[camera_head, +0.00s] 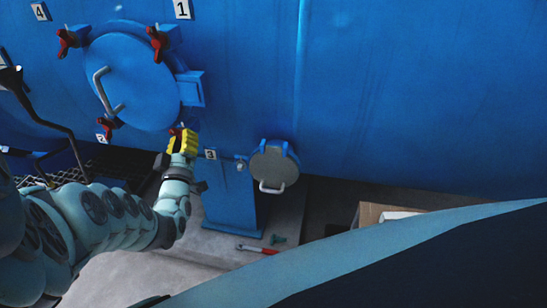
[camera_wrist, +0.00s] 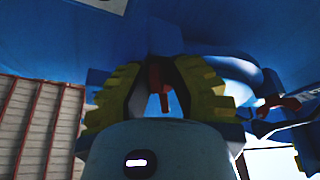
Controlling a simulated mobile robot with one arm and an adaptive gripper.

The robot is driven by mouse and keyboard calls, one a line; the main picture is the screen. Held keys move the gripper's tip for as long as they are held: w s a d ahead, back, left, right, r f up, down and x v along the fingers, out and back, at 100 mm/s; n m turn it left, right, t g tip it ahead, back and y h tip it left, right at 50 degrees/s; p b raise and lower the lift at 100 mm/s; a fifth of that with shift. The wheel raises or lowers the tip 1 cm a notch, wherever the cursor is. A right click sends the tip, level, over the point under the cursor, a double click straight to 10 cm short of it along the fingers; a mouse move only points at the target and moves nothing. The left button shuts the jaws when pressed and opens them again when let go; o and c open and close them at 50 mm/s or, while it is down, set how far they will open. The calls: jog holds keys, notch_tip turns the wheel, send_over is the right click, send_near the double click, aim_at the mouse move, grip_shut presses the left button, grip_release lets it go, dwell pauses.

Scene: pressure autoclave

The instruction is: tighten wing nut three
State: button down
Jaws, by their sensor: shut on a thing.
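The round blue autoclave door (camera_head: 135,82) is closed against the blue wall, with red wing nuts around its rim. Wing nut three (camera_head: 176,131) is at the door's lower right, beside the label 3 (camera_head: 210,154), and is mostly hidden by my gripper in the head view. My gripper (camera_head: 183,141), with yellow ridged fingers, is shut on this nut. In the wrist view the red nut (camera_wrist: 155,76) shows between the two fingers. Wing nut one (camera_head: 158,40), wing nut four (camera_head: 68,40) and the lower left wing nut (camera_head: 107,126) are apart from my gripper.
A metal handle (camera_head: 100,92) stands out from the door. A small round hatch (camera_head: 273,167) with a handle is to the right of my gripper. A red-handled tool (camera_head: 257,249) lies on the floor below, near an open cardboard box (camera_head: 370,214). Dark bent piping is at left.

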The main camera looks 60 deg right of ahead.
jog(key=m+g+h, duration=0.1)
jog(key=m, duration=0.1)
jog(key=m+h+b, duration=0.1)
jog(key=m, duration=0.2)
jog(key=shift+f+g, duration=0.2)
jog(key=shift+g, duration=0.2)
jog(key=shift+w+m+g+h+b, duration=0.1)
jog(key=shift+m+g+h+b, duration=0.3)
jog(key=shift+m, duration=0.9)
jog(key=shift+w+m+g+h, duration=0.15)
jog(key=shift+m+g, duration=0.45)
jog(key=shift+m, duration=0.7)
jog(key=shift+s, duration=0.1)
jog(key=c, duration=0.8)
grip_release()
jog(key=shift+r, duration=0.15)
jog(key=shift+h, duration=0.25)
jog(key=v, duration=1.2)
jog(key=shift+r, duration=0.15)
